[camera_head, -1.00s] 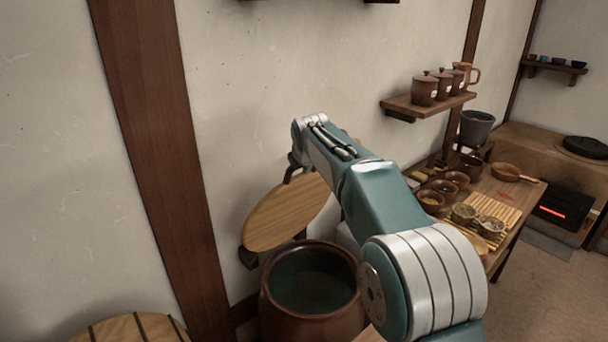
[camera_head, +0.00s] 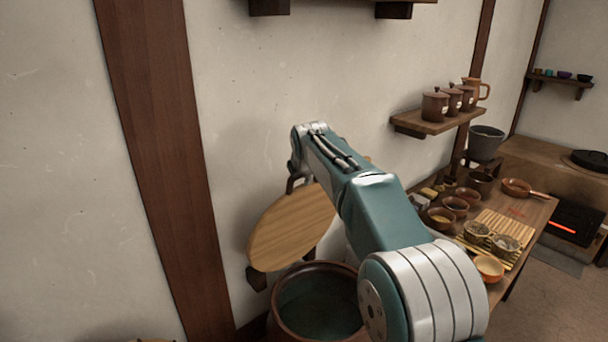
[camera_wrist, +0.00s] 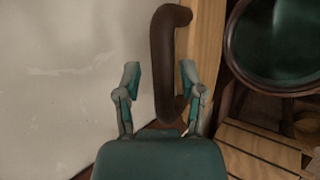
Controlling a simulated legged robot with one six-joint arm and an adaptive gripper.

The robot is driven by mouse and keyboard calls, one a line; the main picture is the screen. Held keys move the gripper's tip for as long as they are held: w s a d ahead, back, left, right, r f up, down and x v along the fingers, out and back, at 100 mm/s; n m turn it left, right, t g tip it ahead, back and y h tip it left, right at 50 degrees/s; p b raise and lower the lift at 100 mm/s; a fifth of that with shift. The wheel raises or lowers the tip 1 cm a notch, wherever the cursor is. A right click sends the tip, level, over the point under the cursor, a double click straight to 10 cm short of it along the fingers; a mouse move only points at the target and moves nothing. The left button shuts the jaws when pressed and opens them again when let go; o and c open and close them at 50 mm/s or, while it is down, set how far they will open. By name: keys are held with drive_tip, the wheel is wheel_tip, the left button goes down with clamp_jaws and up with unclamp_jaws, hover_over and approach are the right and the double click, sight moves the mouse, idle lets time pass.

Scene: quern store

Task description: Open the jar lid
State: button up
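The jar (camera_head: 285,318) is a large dark brown pot, open at the top, with a dark green inside. Its round mouth also shows in the wrist view (camera_wrist: 231,45). The round wooden lid (camera_head: 285,235) is off the jar and stands steeply tilted near the wall, behind and above the jar's rim. In the wrist view the lid (camera_wrist: 205,45) appears nearly edge-on, with its dark brown bar handle (camera_wrist: 165,55). My gripper (camera_wrist: 160,80) has its two fingers spread either side of the handle's lower end, with visible gaps. In the head view my arm mostly hides it.
A dark wooden bracket (camera_head: 257,278) shows under the lid's lower edge. A table (camera_head: 530,222) with bowls and a bamboo mat stands right. A slatted wooden surface (camera_wrist: 260,150) lies low right in the wrist view. The wall is close left.

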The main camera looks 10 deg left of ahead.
drive_tip(key=shift+d, duration=0.1)
drive_tip(key=shift+s+d+r, duration=0.1)
drive_tip(key=shift+r, duration=0.05)
drive_tip(key=v, duration=1.1)
